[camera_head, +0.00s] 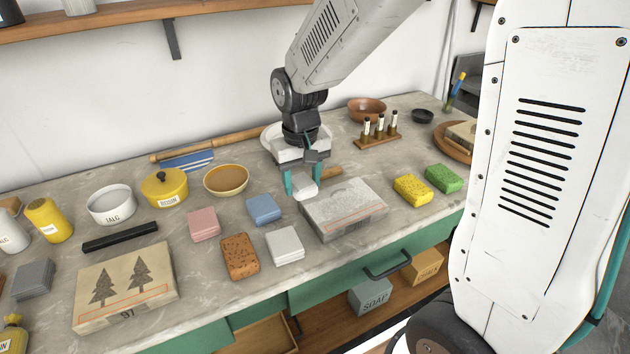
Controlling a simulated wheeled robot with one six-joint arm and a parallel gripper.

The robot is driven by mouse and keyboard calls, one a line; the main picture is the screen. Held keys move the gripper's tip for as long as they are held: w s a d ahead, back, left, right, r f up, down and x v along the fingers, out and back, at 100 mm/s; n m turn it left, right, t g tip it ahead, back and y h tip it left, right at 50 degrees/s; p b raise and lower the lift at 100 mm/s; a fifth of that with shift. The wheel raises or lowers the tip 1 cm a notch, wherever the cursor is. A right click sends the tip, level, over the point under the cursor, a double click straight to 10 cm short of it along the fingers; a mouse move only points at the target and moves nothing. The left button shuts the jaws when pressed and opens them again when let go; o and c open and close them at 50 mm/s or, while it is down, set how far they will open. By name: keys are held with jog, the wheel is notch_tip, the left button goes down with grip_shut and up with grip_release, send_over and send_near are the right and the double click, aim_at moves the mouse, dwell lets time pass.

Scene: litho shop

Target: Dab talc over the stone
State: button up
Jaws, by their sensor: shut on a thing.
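My gripper (303,180) has teal fingers and is shut on a small white pad (304,188). It holds the pad by the left back corner of a grey litho stone (350,198). I cannot tell whether the pad touches the stone or the counter. The grey stone has pale patches on top and a reddish outlined rectangle on its front part. A second, beige stone (150,268) with two dark tree drawings and the number 97 lies at the front left. A white bowl labelled TALC (111,205) stands at the left; its inside looks pale.
A yellow lidded ROSIN pot (164,188) and a tan bowl (226,180) stand beside the talc. Pink (203,224), blue (263,209) and white (285,245) pads and a brown sponge (239,256) lie between the stones. Yellow (412,190) and green (444,178) sponges lie right.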

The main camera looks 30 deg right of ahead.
aim_at(302, 182)
jog(key=shift+r, duration=1.95)
